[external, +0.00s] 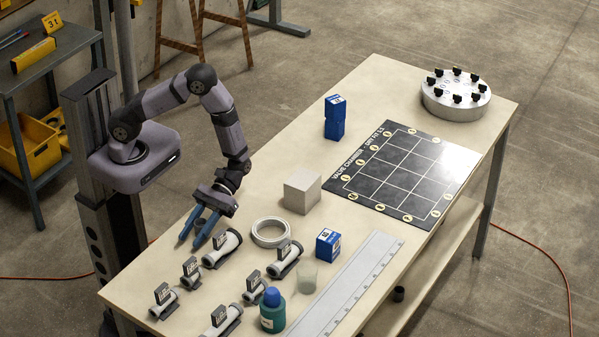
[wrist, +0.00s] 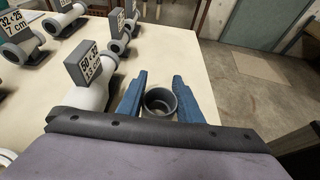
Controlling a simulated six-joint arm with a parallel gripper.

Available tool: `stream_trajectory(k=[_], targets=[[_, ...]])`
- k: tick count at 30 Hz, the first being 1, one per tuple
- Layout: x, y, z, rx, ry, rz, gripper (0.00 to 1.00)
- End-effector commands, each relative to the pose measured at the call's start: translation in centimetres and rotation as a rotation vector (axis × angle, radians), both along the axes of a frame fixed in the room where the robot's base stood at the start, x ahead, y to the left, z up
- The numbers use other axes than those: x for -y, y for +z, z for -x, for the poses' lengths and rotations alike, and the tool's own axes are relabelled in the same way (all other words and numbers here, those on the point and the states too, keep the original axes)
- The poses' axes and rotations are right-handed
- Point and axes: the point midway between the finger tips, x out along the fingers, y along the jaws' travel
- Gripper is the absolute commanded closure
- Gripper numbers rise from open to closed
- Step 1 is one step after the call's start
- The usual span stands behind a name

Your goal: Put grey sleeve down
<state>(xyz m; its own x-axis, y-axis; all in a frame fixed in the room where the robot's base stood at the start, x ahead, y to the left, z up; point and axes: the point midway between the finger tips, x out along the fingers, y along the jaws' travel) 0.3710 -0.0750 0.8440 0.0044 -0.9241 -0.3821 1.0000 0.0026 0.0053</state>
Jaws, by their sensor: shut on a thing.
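My gripper (external: 190,243) has blue fingers and points down over the near-left part of the table, close to its left edge. In the wrist view, my gripper (wrist: 158,80) is shut on the grey sleeve (wrist: 160,104), a short open ring between the two fingers. A white pipe fitting labelled 50 x 32 (wrist: 92,92) stands just left of the fingers in the wrist view.
Several labelled pipe fittings (external: 222,247) stand close by. A white ring (external: 270,232), a pale block (external: 302,190), a blue-labelled box (external: 328,244), a green bottle (external: 273,311) and a long ruler (external: 345,285) lie beyond. The black gridded board (external: 405,168) is farther right. Table left of the block is clear.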

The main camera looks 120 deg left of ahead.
Motion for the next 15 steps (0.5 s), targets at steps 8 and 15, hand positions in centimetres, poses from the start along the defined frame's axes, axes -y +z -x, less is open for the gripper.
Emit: stream_trajectory(k=[8, 15], targets=[[0.0, -0.9, 0.0, 0.001, 0.0, 0.0, 0.89], [0.01, -1.18, 0.01, 0.001, 0.0, 0.0, 0.89]])
